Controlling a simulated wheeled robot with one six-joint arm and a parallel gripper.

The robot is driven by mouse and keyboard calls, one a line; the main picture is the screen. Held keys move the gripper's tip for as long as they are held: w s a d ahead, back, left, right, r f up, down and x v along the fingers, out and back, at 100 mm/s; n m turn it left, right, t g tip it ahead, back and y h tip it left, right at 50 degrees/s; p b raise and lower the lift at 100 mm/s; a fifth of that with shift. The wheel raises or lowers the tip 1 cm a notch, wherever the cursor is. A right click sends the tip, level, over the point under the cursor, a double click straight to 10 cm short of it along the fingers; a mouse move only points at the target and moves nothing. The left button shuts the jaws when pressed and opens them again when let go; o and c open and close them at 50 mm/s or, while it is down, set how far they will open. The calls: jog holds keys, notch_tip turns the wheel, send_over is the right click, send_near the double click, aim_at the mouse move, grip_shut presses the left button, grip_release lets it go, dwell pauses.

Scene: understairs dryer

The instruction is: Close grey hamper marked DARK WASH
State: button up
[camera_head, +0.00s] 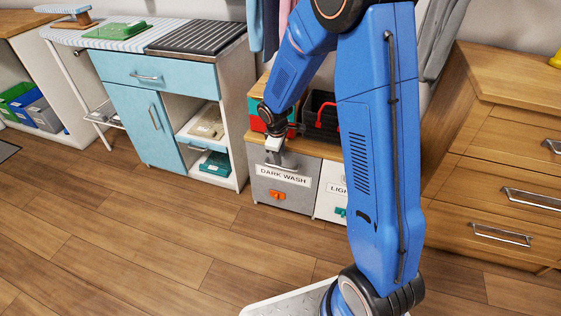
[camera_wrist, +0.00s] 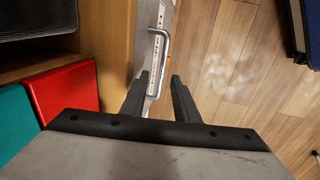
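The grey hamper (camera_head: 262,181) is low in the wooden unit, with a white DARK WASH label and a small orange piece (camera_head: 263,196) on its front. Its front looks about level with the hamper beside it; I cannot tell whether a small gap remains at its top. A metal bar handle (camera_wrist: 166,45) is near its top edge. My gripper (camera_wrist: 160,76) is over this edge, fingers apart and pointing at the front. The handle's near end shows between the fingers; contact is unclear. In the head view my gripper (camera_head: 274,146) is small and partly hidden by my arm.
A white LIGHT hamper (camera_head: 328,204) with a teal piece stands to the right, partly behind my arm. Red and teal bins and a dark basket (camera_head: 318,108) sit on the shelf above. A wooden drawer chest (camera_head: 500,140) is at right. Floor in front is clear.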

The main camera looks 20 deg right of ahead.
notch_tip(320, 180, up, 12)
jog(key=s+a, duration=0.1)
jog(key=s, duration=0.1)
jog(key=shift+a, duration=0.15)
dwell(0.5)
jog(key=s+d+r+m+t, duration=0.1)
jog(key=s+d+r+m, duration=0.15)
jog(key=s+r, duration=0.45)
jog(key=s+d+r+m, duration=0.25)
jog(key=s+r, duration=0.35)
jog(key=s, duration=0.3)
jog(key=s+r+m+t, duration=0.1)
jog(key=s+m, duration=0.2)
jog(key=s, duration=0.5)
jog(key=s+d+r+m+t+y, duration=0.1)
jog(key=s+m, duration=0.1)
jog(key=s, duration=0.7)
jog(key=shift+s+d+r+m, duration=0.2)
jog(key=shift+s+r+m, duration=0.05)
jog(key=shift+m, duration=0.15)
